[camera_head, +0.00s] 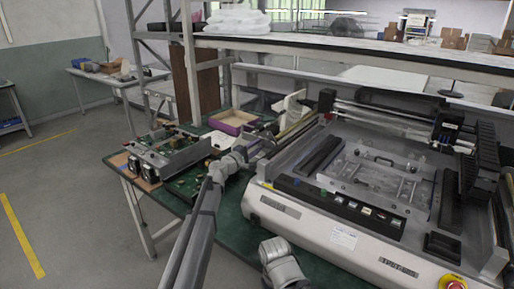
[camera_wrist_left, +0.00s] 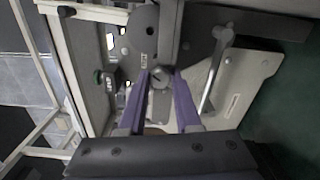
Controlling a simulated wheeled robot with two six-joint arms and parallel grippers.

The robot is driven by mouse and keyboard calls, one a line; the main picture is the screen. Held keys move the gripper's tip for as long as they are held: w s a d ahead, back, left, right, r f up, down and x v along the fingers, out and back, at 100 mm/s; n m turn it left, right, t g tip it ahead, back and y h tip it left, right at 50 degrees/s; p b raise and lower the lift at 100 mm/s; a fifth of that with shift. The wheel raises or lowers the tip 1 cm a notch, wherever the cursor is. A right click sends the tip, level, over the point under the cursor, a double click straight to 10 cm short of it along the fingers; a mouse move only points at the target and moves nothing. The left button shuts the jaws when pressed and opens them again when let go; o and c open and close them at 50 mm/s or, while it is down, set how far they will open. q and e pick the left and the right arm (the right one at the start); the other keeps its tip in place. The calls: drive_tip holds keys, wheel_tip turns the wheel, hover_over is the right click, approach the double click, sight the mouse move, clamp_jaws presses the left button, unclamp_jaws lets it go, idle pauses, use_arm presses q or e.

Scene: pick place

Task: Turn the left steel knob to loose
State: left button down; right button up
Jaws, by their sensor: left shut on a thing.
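The left steel knob (camera_wrist_left: 161,78) shows in the left wrist view as a small round grey metal piece on the side of the machine (camera_head: 300,215). The two purple-tinted fingers of my left gripper (camera_wrist_left: 161,74) converge on it, one on each side, shut on the knob. In the head view my left gripper (camera_head: 262,148) reaches the machine's left side, and the knob cannot be made out there. My right gripper is not seen.
A grey metal lever (camera_wrist_left: 215,70) is right of the knob in the wrist view. In the head view, a device with fans (camera_head: 165,155) and a purple-edged tray (camera_head: 233,122) stand on the green tabletop left of the machine. A shelf (camera_head: 330,46) runs behind.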

use_arm(q)
drive_tip(key=n, duration=0.4)
drive_tip(key=shift+n, duration=0.4)
idle(0.4)
drive_tip(key=c, duration=0.6)
unclamp_jaws()
drive_tip(key=shift+n, duration=0.3)
drive_tip(key=shift+v, duration=3.95)
drive_tip(key=shift+c, duration=0.2)
